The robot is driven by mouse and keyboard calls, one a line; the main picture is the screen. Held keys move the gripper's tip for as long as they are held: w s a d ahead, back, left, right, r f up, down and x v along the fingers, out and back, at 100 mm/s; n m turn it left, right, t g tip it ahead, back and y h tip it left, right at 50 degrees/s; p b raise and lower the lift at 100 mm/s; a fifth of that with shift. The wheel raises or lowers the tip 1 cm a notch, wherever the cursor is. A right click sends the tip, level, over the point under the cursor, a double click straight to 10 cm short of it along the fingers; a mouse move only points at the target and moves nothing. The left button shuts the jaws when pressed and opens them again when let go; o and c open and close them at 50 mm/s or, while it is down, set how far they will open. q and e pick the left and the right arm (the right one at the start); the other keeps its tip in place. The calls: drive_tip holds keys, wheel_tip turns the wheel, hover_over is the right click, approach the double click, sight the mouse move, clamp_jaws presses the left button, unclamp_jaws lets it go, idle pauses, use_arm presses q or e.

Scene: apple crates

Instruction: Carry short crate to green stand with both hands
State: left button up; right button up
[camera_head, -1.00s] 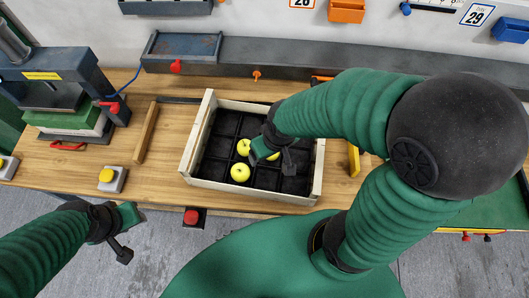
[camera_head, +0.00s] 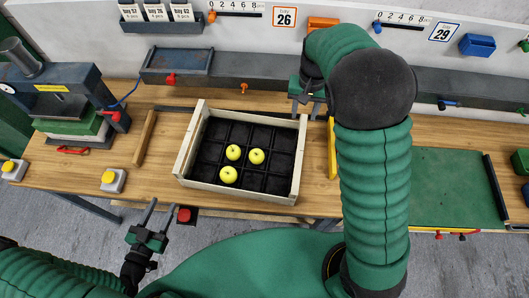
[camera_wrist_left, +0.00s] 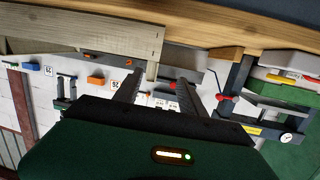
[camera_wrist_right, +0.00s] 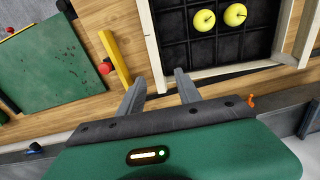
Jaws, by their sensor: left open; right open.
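The short crate (camera_head: 235,190) is a pale wooden box with black dividers. It sits flat on the workbench, holding three yellow apples (camera_head: 229,174). My left gripper (camera_head: 163,214) is open and empty in front of the bench edge, left of and apart from the crate. The crate's wall also shows in the left wrist view (camera_wrist_left: 90,45). My right gripper (camera_head: 307,98) is open by the crate's back right corner. In the right wrist view its fingers (camera_wrist_right: 158,84) point at that corner (camera_wrist_right: 151,45); contact cannot be told. The green stand (camera_head: 450,190) is the flat green surface at right.
A yellow bar (camera_head: 332,150) lies between the crate and the green surface, partly beside my right arm. A wooden strip (camera_head: 145,138) and a press (camera_head: 65,100) stand to the left. A grey ledge (camera_head: 240,72) runs behind. A red button (camera_head: 184,215) is at the front edge.

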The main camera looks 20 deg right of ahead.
use_arm(q)
wheel_tip(320, 180, up, 3)
drive_tip(key=s+d+t, duration=0.2)
approach(180, 158)
drive_tip(key=shift+n, duration=0.4)
drive_tip(key=x, duration=0.9)
drive_tip(key=shift+f, duration=0.2)
use_arm(e)
drive_tip(key=f, duration=0.5)
drive_tip(key=d+f, duration=0.1)
drive_tip(key=f, duration=0.9)
drive_tip(key=shift+w+d+f, duration=0.15)
drive_tip(key=shift+d+f, duration=0.05)
drive_tip(key=shift+f, duration=0.2)
use_arm(q)
drive_tip(key=shift+w+d, duration=0.2)
drive_tip(key=shift+w, duration=0.2)
use_arm(e)
drive_tip(key=shift+w+f, duration=0.1)
drive_tip(key=shift+f, duration=0.2)
